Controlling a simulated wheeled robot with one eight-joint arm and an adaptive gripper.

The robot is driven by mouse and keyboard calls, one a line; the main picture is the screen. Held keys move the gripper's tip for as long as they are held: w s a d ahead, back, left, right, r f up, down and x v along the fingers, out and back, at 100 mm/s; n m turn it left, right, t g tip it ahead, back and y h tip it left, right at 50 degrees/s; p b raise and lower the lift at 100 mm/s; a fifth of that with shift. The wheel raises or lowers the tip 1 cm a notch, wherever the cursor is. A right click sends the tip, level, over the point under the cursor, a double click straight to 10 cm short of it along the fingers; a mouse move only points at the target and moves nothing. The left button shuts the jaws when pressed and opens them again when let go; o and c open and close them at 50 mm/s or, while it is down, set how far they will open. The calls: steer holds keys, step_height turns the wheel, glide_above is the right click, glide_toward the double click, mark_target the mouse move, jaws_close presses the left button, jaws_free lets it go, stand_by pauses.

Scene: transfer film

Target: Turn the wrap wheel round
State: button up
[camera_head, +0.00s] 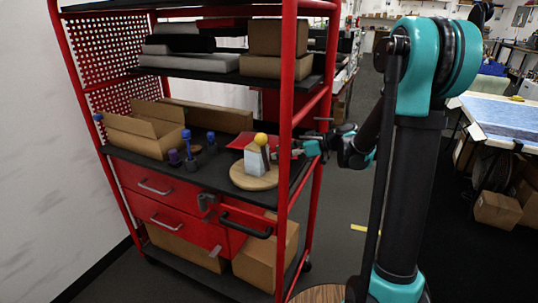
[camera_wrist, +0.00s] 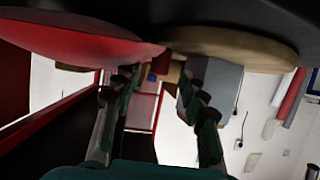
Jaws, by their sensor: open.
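The round wooden disc (camera_head: 247,183), the only wheel-like thing I make out, lies flat on the cart's dark worktop. It also shows in the wrist view (camera_wrist: 245,45), which looks upside down. A grey-white block (camera_head: 252,160) stands on the disc, with a yellow ball (camera_head: 261,139) at its top. The block shows in the wrist view (camera_wrist: 222,78) just beyond the right finger. My gripper (camera_head: 299,151) reaches in from the right at the block's side. In the wrist view my gripper (camera_wrist: 157,84) is open, its fingers apart; contact with the block cannot be told.
A red dish (camera_wrist: 75,42) lies beside the disc. Red cart posts (camera_head: 286,120) stand close to my arm. An open cardboard box (camera_head: 147,130) and several blue-topped pieces (camera_head: 188,150) stand to the left. Dark shelf (camera_head: 215,70) with boxes hangs above.

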steer(key=shift+x, duration=2.6)
steer(key=shift+c, duration=0.6)
jaws_close()
